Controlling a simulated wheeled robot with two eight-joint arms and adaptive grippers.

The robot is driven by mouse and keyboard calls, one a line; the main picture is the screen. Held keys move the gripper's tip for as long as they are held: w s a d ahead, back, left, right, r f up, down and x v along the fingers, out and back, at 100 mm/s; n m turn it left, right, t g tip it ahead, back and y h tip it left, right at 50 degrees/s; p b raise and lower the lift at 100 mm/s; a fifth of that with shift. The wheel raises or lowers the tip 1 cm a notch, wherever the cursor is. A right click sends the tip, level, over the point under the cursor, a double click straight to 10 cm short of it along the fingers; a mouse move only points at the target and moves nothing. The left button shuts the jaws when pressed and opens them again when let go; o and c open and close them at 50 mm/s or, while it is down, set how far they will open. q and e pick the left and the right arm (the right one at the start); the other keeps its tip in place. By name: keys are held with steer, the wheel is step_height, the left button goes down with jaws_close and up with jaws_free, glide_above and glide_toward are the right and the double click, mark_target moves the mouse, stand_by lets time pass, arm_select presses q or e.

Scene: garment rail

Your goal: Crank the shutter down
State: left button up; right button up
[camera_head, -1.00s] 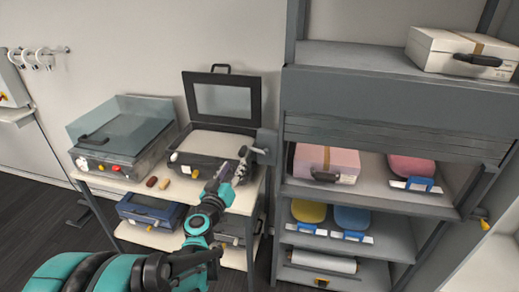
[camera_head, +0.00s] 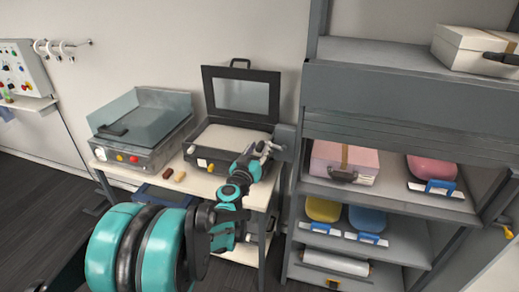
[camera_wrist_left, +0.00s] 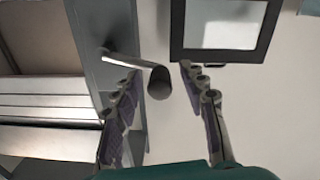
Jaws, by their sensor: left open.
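The grey slatted shutter (camera_head: 405,136) is partly lowered in the upper front of the shelf cabinet; the slats also show at the left of the left wrist view (camera_wrist_left: 45,113). The crank handle (camera_wrist_left: 128,61) sticks out from the cabinet's left side, its round dark end (camera_wrist_left: 160,83) facing my wrist camera. In the head view the crank's grey housing (camera_head: 286,136) shows beside the gripper. My left gripper (camera_head: 262,150) is open, its fingers (camera_wrist_left: 162,95) on either side of the handle's end. I cannot tell whether they touch it. My right gripper is out of view.
A bench left of the cabinet holds an open black case (camera_head: 235,135) close to my left arm and a clear-lidded box (camera_head: 140,130). Below the shutter, a shelf holds a pink box (camera_head: 343,163) and a pink item (camera_head: 432,168). A white case (camera_head: 470,52) sits on top.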

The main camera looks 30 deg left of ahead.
arm_select(q)
jaws_close()
steer(key=shift+d+r, duration=0.1)
steer(key=shift+r, duration=0.05)
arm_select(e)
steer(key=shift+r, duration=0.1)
